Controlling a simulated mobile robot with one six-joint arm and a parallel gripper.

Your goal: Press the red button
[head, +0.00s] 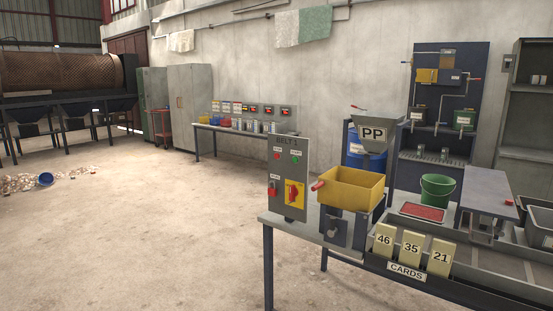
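A grey upright control panel marked BELT 1 (288,212) stands at the left end of the near bench. Near its top left is a small red round button (277,156), with a green one (296,156) to its right. Lower on the panel are a red padlock-like piece (272,190) and a yellow plate with a red rotary handle (293,194). The small labels by the buttons are too small to read. The red button's face is unobstructed in the head view. My gripper is not in view.
A yellow bin (350,190) with a red handle sits right of the panel, below a PP hopper (373,135). A green bucket (438,190) and number cards (411,248) are farther right. A back bench (240,131) holds small boxes. The floor at left is mostly clear, with scattered debris (50,182).

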